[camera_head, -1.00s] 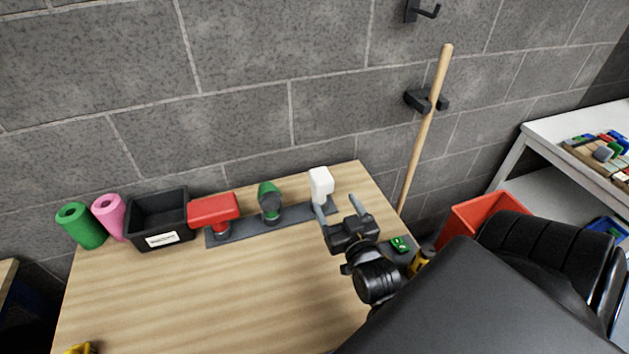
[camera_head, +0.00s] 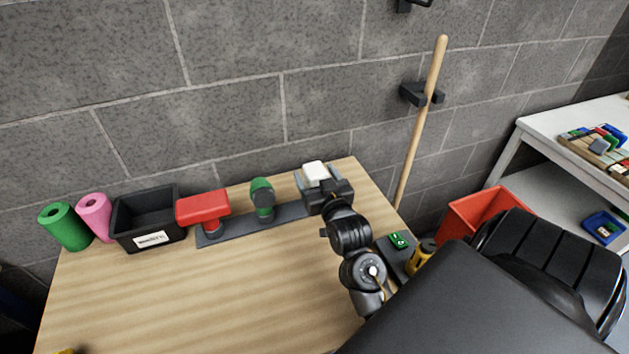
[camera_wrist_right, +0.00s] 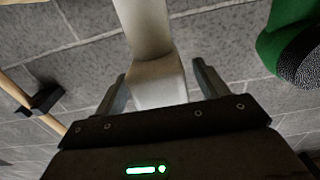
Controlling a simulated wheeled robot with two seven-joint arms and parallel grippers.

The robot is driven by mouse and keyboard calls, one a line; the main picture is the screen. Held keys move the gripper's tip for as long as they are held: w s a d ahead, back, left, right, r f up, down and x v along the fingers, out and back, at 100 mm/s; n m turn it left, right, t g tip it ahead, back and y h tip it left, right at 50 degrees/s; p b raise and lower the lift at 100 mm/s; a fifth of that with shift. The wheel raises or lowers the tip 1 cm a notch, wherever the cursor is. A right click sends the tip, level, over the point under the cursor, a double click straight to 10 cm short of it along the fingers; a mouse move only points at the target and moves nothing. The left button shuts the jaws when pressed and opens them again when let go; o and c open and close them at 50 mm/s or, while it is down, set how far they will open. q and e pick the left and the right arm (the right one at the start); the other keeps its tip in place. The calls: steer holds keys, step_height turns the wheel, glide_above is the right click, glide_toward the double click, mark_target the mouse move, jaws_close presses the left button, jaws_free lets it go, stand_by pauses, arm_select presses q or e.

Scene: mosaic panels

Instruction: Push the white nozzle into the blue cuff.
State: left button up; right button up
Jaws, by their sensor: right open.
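The white nozzle (camera_head: 314,169) stands at the right end of the dark rail on the table, near the wall. My right gripper (camera_head: 317,180) is at it, with one finger on each side. In the right wrist view the white nozzle (camera_wrist_right: 155,82) lies between the two open fingers (camera_wrist_right: 158,88), with a gap showing on both sides. The gripper body hides the nozzle's lower part in the head view. I see no blue cuff that I can make out. My left gripper is not in view.
On the same rail (camera_head: 238,230) stand a green-and-dark piece (camera_head: 262,198) and a red block (camera_head: 204,209). A black bin (camera_head: 147,220) and green (camera_head: 63,226) and pink (camera_head: 94,216) rolls are further left. The table's front middle is clear.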

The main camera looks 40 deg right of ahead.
steer(key=shift+w+d, duration=0.1)
steer(key=shift+w, duration=0.2)
steer(key=shift+r, duration=0.1)
steer(key=shift+c, duration=0.3)
steer(key=c, duration=0.9)
steer(key=shift+c, duration=0.7)
steer(key=shift+r, duration=0.1)
